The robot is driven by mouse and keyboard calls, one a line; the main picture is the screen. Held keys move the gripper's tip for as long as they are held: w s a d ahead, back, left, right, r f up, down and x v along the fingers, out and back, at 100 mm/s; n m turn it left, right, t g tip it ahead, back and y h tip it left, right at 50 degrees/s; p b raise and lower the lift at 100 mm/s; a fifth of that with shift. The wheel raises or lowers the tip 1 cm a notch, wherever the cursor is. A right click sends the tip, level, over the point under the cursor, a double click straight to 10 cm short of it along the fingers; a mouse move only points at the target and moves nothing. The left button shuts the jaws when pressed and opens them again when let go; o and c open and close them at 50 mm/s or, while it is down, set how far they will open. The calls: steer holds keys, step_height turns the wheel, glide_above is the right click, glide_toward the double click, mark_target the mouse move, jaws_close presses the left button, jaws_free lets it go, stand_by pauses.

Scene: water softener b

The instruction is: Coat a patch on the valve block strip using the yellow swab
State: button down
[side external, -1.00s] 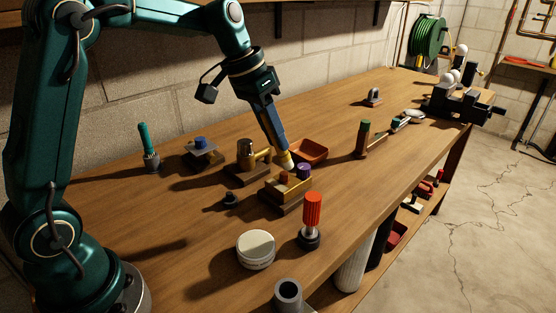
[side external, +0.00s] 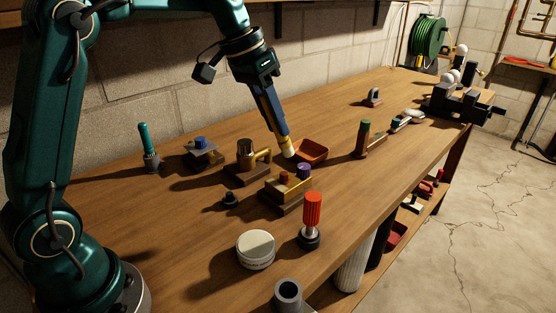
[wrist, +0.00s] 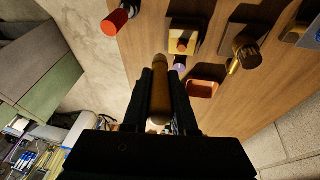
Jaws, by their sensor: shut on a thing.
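My gripper (side external: 283,136) is shut on the yellow swab (side external: 287,145), which slants down with its pale tip lowest. In the side view the tip is just above and behind the valve block (side external: 287,189), apparently clear of it. In the wrist view the swab (wrist: 160,92) looks brown between the two dark fingers of my gripper (wrist: 160,74), pointing toward the valve block (wrist: 182,40). I cannot make out the strip or any coating on it.
An orange-red tray (side external: 317,155) stands right behind the valve block. A brass fitting (side external: 246,153) is to the left. A red-handled tool (side external: 312,211) and a round white tin (side external: 256,250) stand in front.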

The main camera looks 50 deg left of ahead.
steer(key=shift+f, duration=0.15)
steer(key=shift+x, duration=0.8)
steer(key=shift+s, duration=0.1)
steer(key=shift+n, duration=0.3)
